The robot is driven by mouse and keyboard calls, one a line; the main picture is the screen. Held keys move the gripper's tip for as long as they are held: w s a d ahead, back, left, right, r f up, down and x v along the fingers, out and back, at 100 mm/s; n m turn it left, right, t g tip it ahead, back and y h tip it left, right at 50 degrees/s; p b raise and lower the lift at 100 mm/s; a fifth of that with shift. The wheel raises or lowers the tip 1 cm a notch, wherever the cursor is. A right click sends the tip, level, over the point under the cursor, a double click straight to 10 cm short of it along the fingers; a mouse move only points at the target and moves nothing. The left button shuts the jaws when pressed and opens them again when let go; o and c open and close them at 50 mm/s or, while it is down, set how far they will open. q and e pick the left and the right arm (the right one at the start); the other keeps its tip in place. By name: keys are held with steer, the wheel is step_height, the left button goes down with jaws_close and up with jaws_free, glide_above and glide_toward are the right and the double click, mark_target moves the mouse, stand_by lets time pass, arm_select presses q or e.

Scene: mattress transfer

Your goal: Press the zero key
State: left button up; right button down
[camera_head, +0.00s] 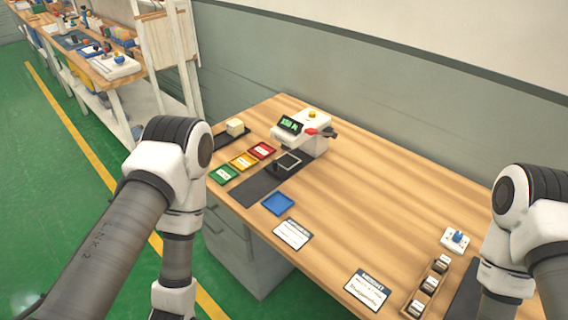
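A white device (312,146) with a green lit display (290,125) stands at the back of the wooden table. It has a yellow button (312,114) on top and a red part (311,132) at its front. A small white box with a blue knob or button (458,237) sits at the table's right. No key label is legible, so I cannot tell which one is the zero key. Both my arms are bent downward at the left and right of the view, and both grippers are out of frame. Neither arm visibly touches the device.
Green (223,174), yellow (244,161) and red (262,150) trays lie left of a dark mat (258,188). A blue tray (278,204), printed cards (293,233) and a wooden rack (428,286) lie nearer. The table's middle (370,200) is clear. A wall stands behind.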

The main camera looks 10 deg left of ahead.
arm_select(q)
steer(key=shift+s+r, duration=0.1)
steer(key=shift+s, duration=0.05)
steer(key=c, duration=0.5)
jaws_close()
